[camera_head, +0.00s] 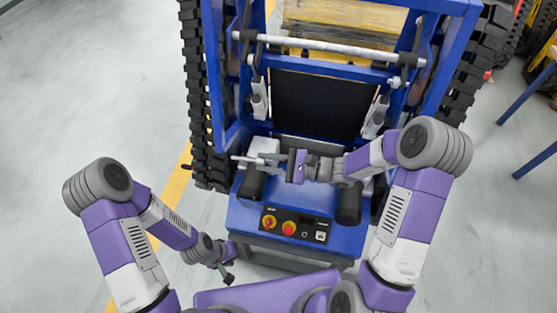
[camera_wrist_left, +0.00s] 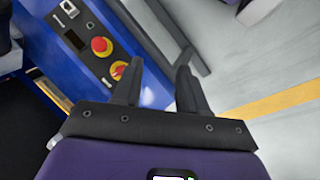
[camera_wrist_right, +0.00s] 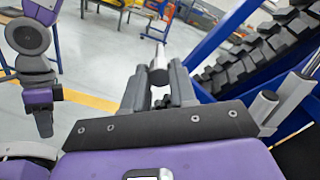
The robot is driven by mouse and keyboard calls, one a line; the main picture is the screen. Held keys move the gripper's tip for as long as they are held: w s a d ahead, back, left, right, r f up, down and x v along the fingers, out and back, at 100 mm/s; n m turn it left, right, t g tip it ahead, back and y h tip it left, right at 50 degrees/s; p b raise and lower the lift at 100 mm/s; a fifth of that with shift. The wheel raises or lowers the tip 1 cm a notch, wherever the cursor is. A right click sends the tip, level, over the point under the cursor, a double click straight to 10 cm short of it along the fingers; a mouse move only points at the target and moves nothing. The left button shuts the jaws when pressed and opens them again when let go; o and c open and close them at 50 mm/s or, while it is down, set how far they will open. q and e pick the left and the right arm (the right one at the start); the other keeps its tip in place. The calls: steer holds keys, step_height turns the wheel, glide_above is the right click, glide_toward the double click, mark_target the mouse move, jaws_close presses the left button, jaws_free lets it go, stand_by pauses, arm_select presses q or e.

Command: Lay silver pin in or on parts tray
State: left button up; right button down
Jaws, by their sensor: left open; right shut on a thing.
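My right gripper (camera_head: 272,162) is shut on the silver pin (camera_head: 240,159), above the left side of the blue control console. In the right wrist view the pin (camera_wrist_right: 160,60) sticks out beyond the closed fingers (camera_wrist_right: 158,82), with a thicker grey section at the fingertips. My left gripper (camera_head: 228,273) is open and empty, low beside the console's left front corner. Its spread fingers (camera_wrist_left: 155,80) show in the left wrist view. I cannot clearly make out the parts tray. A pale, box-like thing (camera_head: 265,146) lies just behind the pin, partly hidden; I cannot tell if it is the tray.
The blue console (camera_head: 250,212) carries a red knob and a red button on yellow (camera_head: 289,229). Black tracks (camera_head: 200,100) and a blue frame (camera_head: 214,60) stand around it. A silver crossbar (camera_head: 325,47) spans the back. The floor at left is clear.

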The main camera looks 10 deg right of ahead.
arm_select(q)
steer(key=m+g, duration=0.2)
steer(key=m, duration=2.3)
glide_toward(248, 160)
steer(key=x, duration=0.8)
steer(key=shift+w+d+f, duration=0.25)
steer(key=shift+d, duration=0.15)
